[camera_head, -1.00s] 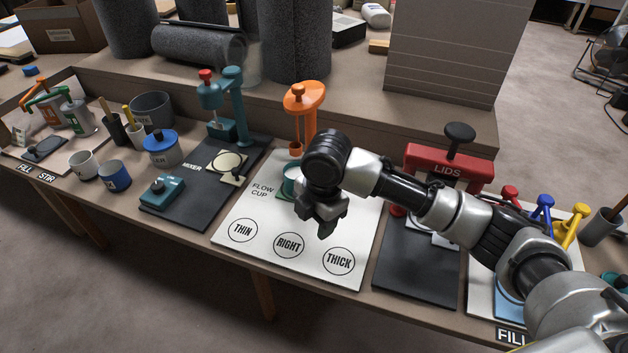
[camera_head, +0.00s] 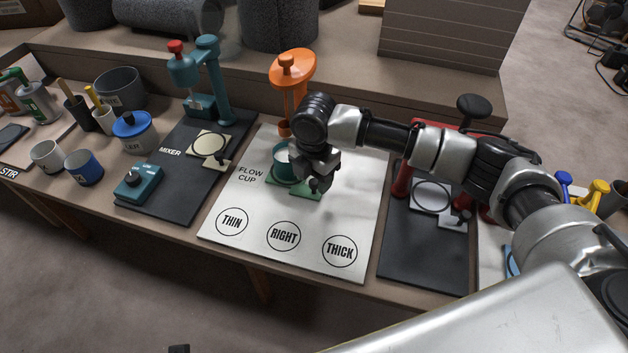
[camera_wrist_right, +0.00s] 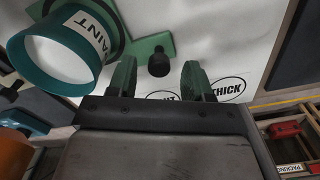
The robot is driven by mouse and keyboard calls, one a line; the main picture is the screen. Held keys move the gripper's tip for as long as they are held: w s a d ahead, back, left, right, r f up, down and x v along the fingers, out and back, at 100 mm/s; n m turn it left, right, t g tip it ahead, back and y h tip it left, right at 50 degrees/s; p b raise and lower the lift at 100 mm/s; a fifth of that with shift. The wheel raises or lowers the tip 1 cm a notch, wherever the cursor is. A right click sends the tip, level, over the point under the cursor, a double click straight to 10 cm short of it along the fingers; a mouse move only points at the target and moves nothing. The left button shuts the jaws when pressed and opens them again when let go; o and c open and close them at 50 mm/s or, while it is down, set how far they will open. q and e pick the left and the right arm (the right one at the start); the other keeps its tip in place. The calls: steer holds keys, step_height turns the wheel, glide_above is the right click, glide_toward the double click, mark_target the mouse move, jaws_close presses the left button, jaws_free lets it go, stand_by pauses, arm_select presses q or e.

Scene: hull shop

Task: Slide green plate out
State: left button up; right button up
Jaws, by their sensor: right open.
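The green plate (camera_head: 287,190) lies on the white flow cup board under the orange stand, partly hidden by my right gripper. A teal paint can (camera_head: 281,160) stands on it. In the wrist view the green plate (camera_wrist_right: 146,46) shows beside the can (camera_wrist_right: 75,45), which is labelled PAINT. A black knob (camera_wrist_right: 158,62) sits at the plate's handle end. My right gripper (camera_head: 318,182) is over the handle end. In the wrist view my right gripper (camera_wrist_right: 158,72) is open, its fingers on either side of the knob with gaps visible. My left gripper is not in view.
The orange stand (camera_head: 291,75) rises behind the can. The white board (camera_head: 255,205) is clear around the THIN, RIGHT and THICK circles. The mixer station (camera_head: 175,175) is to the left; the red lid stand (camera_head: 402,178) is right, partly behind my arm.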

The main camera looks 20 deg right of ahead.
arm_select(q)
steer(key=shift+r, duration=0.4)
arm_select(e)
steer(key=shift+f, duration=0.55)
steer(key=shift+c, duration=0.2)
jaws_close()
steer(key=shift+r, duration=0.1)
